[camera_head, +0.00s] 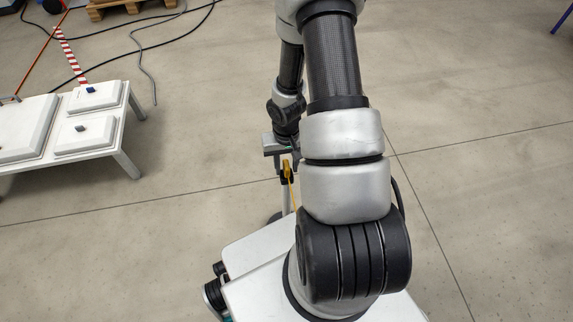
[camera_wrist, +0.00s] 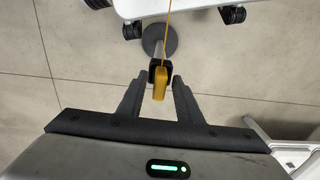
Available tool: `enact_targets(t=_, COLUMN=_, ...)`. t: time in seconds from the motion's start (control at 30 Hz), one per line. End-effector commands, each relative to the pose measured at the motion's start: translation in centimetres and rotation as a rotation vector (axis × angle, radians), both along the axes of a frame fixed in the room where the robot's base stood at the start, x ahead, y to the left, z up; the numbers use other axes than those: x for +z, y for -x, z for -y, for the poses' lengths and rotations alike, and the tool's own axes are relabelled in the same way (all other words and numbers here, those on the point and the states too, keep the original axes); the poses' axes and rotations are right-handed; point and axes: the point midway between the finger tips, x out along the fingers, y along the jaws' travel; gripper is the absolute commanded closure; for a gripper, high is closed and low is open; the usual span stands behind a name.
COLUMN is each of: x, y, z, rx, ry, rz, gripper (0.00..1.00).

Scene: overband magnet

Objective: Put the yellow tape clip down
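The yellow tape clip (camera_wrist: 159,88) sits at a black holder (camera_wrist: 152,74) on top of a thin post with a round grey base (camera_wrist: 161,42). Its yellow tape (camera_wrist: 168,22) runs off the top edge of the wrist view. In the head view the clip (camera_head: 288,171) shows just below my gripper (camera_head: 284,160), above the post (camera_head: 286,201). The clip's contact with the holder is partly hidden.
A white table (camera_head: 128,118) with white lidded panels (camera_head: 88,133) stands at the left. Black cables (camera_head: 120,52) and a red-and-white striped bar (camera_head: 70,55) lie beyond it. A wooden pallet (camera_head: 125,6) is at the back. The floor (camera_head: 480,130) to the right is clear.

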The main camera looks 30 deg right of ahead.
Motion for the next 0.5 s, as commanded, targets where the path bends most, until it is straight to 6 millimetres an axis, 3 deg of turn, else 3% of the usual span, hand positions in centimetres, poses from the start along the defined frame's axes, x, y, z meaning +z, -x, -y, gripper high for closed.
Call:
enact_targets(t=0.27, x=0.9, y=0.0, z=0.0, rx=-0.002, ry=0.000, rz=0.001, gripper=0.68)
enact_targets(t=0.5, x=5.6, y=-0.1, z=0.1, rx=-0.003, ry=0.001, rz=0.004, gripper=0.68)
